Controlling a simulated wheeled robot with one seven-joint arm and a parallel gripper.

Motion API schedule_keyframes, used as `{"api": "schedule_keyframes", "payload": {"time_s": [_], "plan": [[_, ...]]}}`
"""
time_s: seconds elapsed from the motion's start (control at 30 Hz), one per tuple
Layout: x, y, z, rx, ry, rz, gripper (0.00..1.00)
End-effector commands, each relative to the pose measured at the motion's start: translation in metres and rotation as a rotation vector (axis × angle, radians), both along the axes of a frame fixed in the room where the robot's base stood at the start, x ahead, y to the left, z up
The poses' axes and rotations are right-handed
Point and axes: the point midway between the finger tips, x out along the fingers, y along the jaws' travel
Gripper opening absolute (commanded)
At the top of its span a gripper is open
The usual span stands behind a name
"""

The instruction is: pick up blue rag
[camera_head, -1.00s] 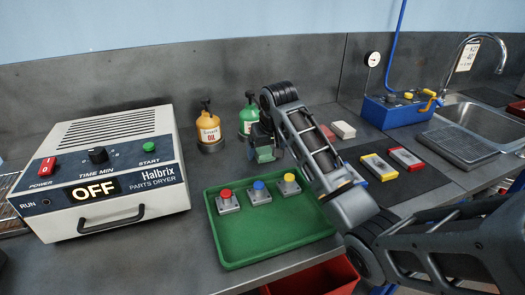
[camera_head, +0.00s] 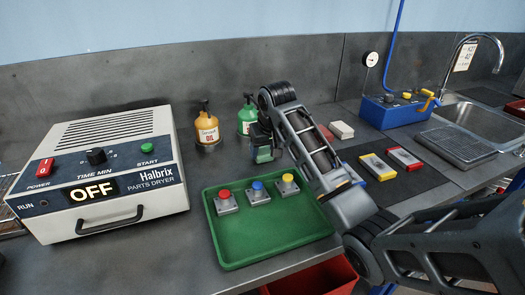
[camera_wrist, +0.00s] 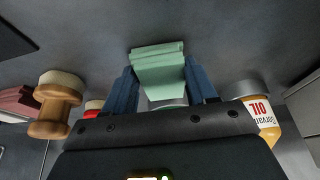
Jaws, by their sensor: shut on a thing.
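My gripper (camera_wrist: 165,82) is shut on a folded pale green cloth (camera_wrist: 158,60), held between its two blue fingers in the wrist view. In the head view the gripper (camera_head: 262,148) is in front of the green bottle, with the green cloth (camera_head: 264,155) showing at its tip. I cannot tell whether the cloth touches the bench. I see no cloth that is clearly blue. A small blue patch (camera_head: 346,164) shows beside my arm, mostly hidden by it, and I cannot tell what it is.
An orange oil bottle (camera_head: 207,128) and a green bottle (camera_head: 247,115) stand close by the gripper. A green tray (camera_head: 270,238) with three button blocks lies in front. The parts dryer (camera_head: 105,170) is at left. A wooden-handled thing (camera_wrist: 57,103) stands near the gripper.

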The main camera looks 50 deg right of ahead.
Motion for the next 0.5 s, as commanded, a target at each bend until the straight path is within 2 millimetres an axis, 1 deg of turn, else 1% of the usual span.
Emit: {"api": "schedule_keyframes", "payload": {"time_s": [0.17,0.27,0.4,0.5], "plan": [[0.001,0.000,0.009,-0.001,-0.002,0.001,0.23],[0.001,0.000,0.020,-0.003,-0.003,0.002,0.23],[0.002,0.000,0.043,-0.003,-0.005,0.002,0.23],[-0.017,-0.015,0.053,-0.002,-0.004,-0.004,0.23]]}}
